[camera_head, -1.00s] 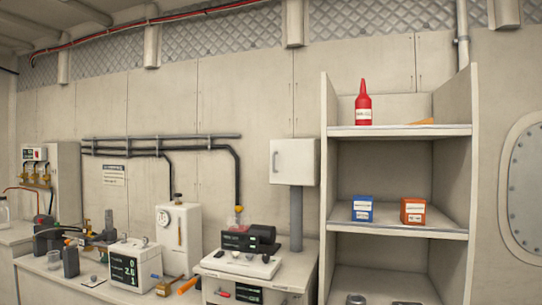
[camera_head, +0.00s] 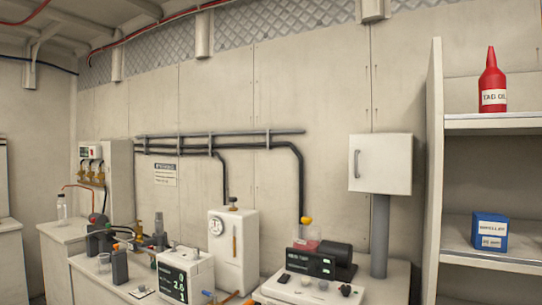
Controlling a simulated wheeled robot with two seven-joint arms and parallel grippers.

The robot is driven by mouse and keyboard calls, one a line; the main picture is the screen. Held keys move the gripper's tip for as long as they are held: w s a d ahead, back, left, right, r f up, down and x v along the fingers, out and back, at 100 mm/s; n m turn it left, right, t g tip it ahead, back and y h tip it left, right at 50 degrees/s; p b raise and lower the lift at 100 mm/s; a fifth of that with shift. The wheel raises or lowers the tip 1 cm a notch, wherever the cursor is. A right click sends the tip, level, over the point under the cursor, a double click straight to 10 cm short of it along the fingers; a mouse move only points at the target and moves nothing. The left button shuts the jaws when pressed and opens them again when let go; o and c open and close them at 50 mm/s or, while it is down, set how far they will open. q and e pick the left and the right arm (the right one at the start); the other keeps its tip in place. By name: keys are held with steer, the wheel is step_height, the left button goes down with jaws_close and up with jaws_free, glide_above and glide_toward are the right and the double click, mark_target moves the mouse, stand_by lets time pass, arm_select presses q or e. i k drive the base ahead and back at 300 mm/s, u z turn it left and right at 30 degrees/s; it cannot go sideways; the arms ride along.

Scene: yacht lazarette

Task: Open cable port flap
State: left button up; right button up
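No part is clearly labelled as the cable port flap, so I cannot tell which it is. A white wall box (camera_head: 380,163) with a dark vertical handle (camera_head: 356,164) at its left side is mounted on a grey post (camera_head: 380,236), right of centre. Its front looks shut. Black cables (camera_head: 268,146) run along the wall to its left and bend down behind the bench. Neither of my grippers shows in this view.
A bench below holds a white gauge unit (camera_head: 233,250), a box with a numeric display (camera_head: 185,274) and a black device (camera_head: 318,262). An open shelf (camera_head: 490,262) at the right holds a red bottle (camera_head: 492,84) and a blue box (camera_head: 489,232).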

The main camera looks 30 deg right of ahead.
mark_target(378, 164)
steer(key=u, duration=0.05)
steer(key=i, duration=1.25)
steer(key=z, duration=0.5)
